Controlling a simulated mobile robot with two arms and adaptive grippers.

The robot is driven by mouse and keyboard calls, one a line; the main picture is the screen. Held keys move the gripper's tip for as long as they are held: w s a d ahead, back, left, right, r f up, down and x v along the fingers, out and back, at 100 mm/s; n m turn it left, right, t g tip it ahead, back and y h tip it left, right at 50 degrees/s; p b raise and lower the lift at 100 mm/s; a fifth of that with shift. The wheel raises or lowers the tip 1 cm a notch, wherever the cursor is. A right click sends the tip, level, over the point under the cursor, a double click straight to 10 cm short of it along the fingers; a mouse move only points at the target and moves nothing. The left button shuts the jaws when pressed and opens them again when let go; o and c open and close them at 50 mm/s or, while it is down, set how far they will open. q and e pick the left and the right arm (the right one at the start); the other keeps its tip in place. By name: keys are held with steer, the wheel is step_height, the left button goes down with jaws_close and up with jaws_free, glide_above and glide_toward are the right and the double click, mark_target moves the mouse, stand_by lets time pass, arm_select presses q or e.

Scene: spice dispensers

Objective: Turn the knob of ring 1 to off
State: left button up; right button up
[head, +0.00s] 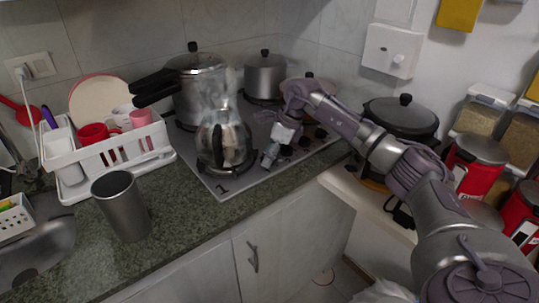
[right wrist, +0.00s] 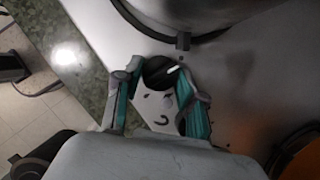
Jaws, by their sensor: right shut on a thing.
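The hob (head: 240,182) carries a printed "1" at its front corner. My right gripper (head: 270,155) is down at the hob's front edge, right of the kettle. In the right wrist view its teal-lined fingers (right wrist: 160,84) are closed around a black knob (right wrist: 157,71) with a white mark. The fingers hide parts of the knob, and I cannot read its setting. More dark knobs (head: 306,140) lie to the right along the hob's edge. My left gripper is out of view.
A steel pressure cooker (head: 196,95) and a lidded pot (head: 265,77) stand behind on the hob. A dish rack (head: 120,152) and a steel cup (head: 123,205) are left. A black lidded pan (head: 400,117) and red canisters (head: 474,165) are right.

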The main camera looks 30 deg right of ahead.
steer(key=shift+r+n, duration=0.1)
steer(key=shift+n, duration=0.2)
stand_by(0.4)
steer(key=o, duration=1.1)
steer(key=shift+o, duration=0.2)
steer(key=v, duration=1.2)
steer(key=shift+d, duration=0.15)
steer(key=shift+w, duration=0.1)
